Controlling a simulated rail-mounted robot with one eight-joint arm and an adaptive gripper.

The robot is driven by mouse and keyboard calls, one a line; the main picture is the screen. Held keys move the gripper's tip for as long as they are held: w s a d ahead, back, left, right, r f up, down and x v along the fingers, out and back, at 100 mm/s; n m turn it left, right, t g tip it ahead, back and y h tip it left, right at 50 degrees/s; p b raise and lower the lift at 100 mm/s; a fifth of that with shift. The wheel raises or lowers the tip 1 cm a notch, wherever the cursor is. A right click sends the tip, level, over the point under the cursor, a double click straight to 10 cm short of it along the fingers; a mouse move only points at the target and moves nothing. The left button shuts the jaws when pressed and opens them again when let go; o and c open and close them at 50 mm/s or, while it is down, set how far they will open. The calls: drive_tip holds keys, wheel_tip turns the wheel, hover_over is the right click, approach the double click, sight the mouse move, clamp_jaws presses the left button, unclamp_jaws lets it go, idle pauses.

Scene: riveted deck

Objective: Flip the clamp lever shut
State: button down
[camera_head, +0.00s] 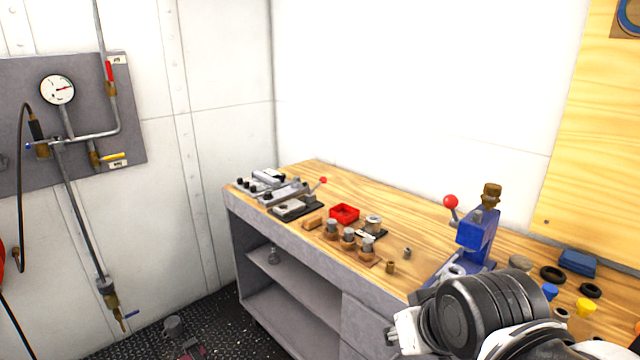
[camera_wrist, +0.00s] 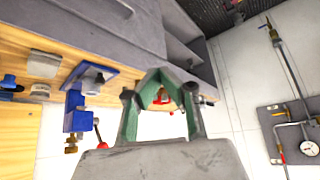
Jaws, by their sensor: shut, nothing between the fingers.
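A grey clamp fixture (camera_head: 286,194) sits at the bench's far left end. Its lever (camera_head: 317,186) has a red ball and slants up to the right, apart from my gripper. A blue bench tool (camera_head: 477,232) at the bench's right also has a red-ball lever (camera_head: 450,203); this tool also shows in the wrist view (camera_wrist: 76,108). I cannot tell for certain which lever the task means. My gripper (camera_wrist: 160,72) is shut and empty, its green-lined fingers meeting above the bench. In the head view my arm hides part of the bench beside the blue tool.
A red tray (camera_head: 344,214), a wooden block with several metal pegs (camera_head: 348,240) and small loose parts lie between the two levered tools. Black rings (camera_head: 553,274) and a blue box (camera_head: 578,262) lie at the right. A gauge panel (camera_head: 70,120) hangs on the left wall.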

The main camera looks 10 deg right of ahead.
drive_tip(key=shift+s+d, duration=0.1)
drive_tip(key=shift+s, duration=0.05)
drive_tip(key=w+a+r+m+t+y, duration=0.1)
drive_tip(key=w+r+m, duration=0.35)
drive_tip(key=w, duration=0.75)
drive_tip(key=w+r+m+y, duration=0.1)
drive_tip(key=w+r+m, duration=0.4)
drive_tip(key=w, duration=0.8)
drive_tip(key=w+d+m+t+y+p, duration=0.15)
drive_tip(key=w+m, duration=0.45)
drive_tip(key=w, duration=1.4)
drive_tip(key=w+d+f+m, duration=0.2)
drive_tip(key=w+f+m, duration=0.1)
drive_tip(key=w, duration=0.4)
drive_tip(key=w+d+f+m+t, duration=0.1)
drive_tip(key=w+d+f+m, duration=0.1)
drive_tip(key=w+f+m, duration=0.2)
drive_tip(key=w+d+f+m+t, duration=0.1)
drive_tip(key=w+d+f+m, duration=0.1)
drive_tip(key=w+f, duration=0.4)
drive_tip(key=w+m, duration=0.1)
drive_tip(key=w, duration=0.4)
drive_tip(key=shift+f+m+y, duration=0.15)
drive_tip(key=shift+m+y, duration=0.2)
drive_tip(key=shift+w+t, duration=0.15)
drive_tip(key=shift+t, duration=0.1)
drive_tip(key=shift+b+x, duration=0.35)
drive_tip(key=shift+x, duration=4.6)
